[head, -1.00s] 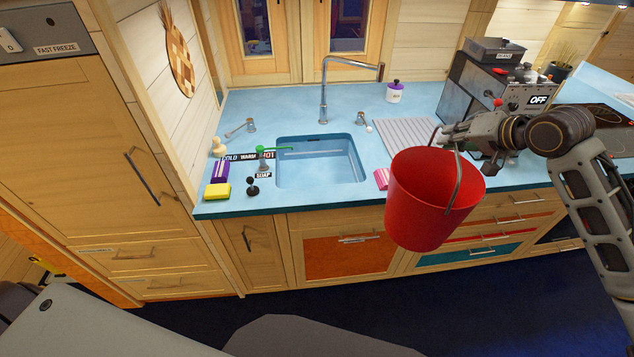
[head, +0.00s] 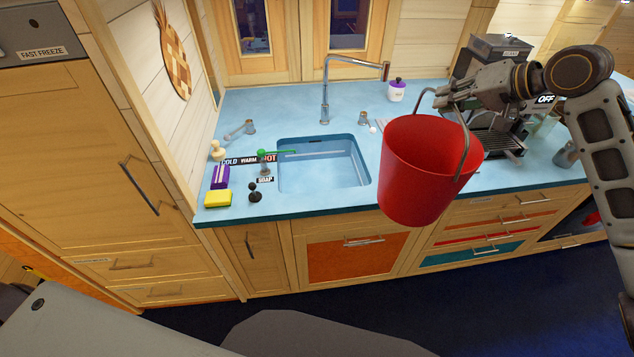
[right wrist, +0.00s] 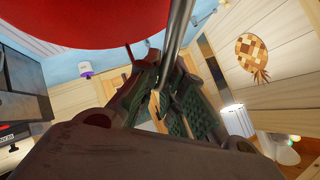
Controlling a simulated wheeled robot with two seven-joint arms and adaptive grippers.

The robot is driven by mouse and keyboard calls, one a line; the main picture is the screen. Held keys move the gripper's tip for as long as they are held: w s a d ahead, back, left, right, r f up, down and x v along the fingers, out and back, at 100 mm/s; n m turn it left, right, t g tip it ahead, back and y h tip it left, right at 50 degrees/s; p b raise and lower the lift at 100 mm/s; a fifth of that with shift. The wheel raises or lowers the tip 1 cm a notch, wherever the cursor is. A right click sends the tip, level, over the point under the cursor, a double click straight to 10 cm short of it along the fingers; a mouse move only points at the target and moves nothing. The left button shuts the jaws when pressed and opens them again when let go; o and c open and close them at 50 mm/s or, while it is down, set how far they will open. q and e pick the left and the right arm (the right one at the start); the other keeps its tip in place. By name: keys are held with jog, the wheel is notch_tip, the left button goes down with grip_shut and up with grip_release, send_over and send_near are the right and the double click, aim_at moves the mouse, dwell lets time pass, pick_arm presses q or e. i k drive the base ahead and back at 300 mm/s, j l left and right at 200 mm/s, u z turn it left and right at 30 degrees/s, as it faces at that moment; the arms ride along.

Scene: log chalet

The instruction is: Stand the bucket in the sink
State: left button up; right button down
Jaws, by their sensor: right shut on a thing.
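The red bucket (head: 425,180) hangs from its metal handle in my right gripper (head: 447,98), in front of and above the counter's front edge, to the right of the sink. In the right wrist view the bucket (right wrist: 90,18) fills the top, and its handle passes between the fingers of the gripper (right wrist: 160,85). The blue sink (head: 318,180) is set into the counter and looks empty. The tall tap (head: 325,95) stands behind it with its spout turned right. My left gripper is not in view.
On the blue counter (head: 290,110), left of the sink, are a yellow sponge (head: 218,199), a purple item (head: 220,176), a black stopper (head: 253,193) and a green-topped soap dispenser (head: 265,162). A lidded white jar (head: 397,91) stands behind. A coffee machine is at right.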

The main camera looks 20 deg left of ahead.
aim_at(330, 181)
jog(key=i+j, duration=0.2)
jog(key=j, duration=0.15)
jog(key=i+j, duration=0.2)
jog(key=j, duration=0.2)
jog(key=i+j, duration=0.2)
jog(key=j, duration=0.15)
jog(key=i+j, duration=0.2)
jog(key=j, duration=0.2)
